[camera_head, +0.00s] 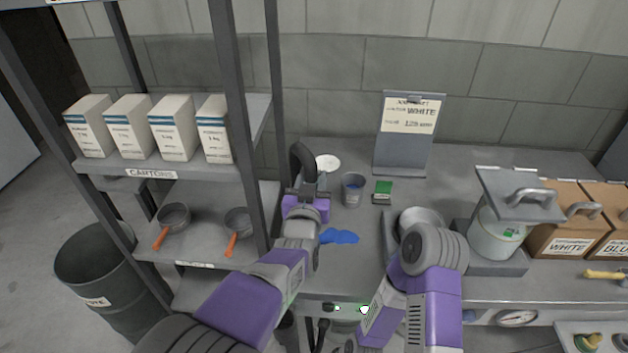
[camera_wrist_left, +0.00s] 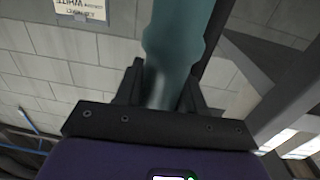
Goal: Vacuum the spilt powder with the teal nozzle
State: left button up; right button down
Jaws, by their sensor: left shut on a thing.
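My left gripper (camera_head: 305,190) is above the left part of the grey worktop. In the left wrist view its fingers (camera_wrist_left: 160,90) are shut on the teal nozzle (camera_wrist_left: 178,45). A black curved hose-like part (camera_head: 301,158) rises at the gripper in the head view; the teal part is hidden there. A flat blue patch of powder (camera_head: 340,236) lies on the worktop to the right of my left wrist. A white round patch (camera_head: 327,162) lies farther back; I cannot tell whether it is powder or a dish. My right gripper is hidden.
A cup (camera_head: 353,188) and a green block (camera_head: 383,190) stand behind the blue patch, before a sign board (camera_head: 406,130). A metal bowl (camera_head: 418,220) and a lidded pot (camera_head: 497,235) stand right. A shelf rack (camera_head: 160,170) with cartons and pans borders the left.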

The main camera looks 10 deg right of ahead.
dwell(0.3)
pick_arm(q)
jog(key=w+d+p, duration=0.1)
jog(key=w+d, duration=0.2)
jog(key=d, duration=0.2)
jog(key=shift+d+p, duration=0.3)
jog(key=shift+p, duration=0.05)
dwell(0.5)
jog(key=shift+w, duration=0.1)
dwell(0.4)
jog(key=shift+s+d+p, duration=0.2)
jog(key=shift+d+p, duration=0.15)
jog(key=shift+d, duration=0.4)
jog(key=shift+s+d+p, duration=0.25)
jog(key=shift+d+p, duration=0.1)
jog(key=shift+d, duration=0.4)
jog(key=shift+s+d+p, duration=0.2)
jog(key=shift+d+p, duration=0.15)
jog(key=shift+d, duration=0.4)
notch_tip(320, 180, up, 7)
jog(key=p, duration=0.5)
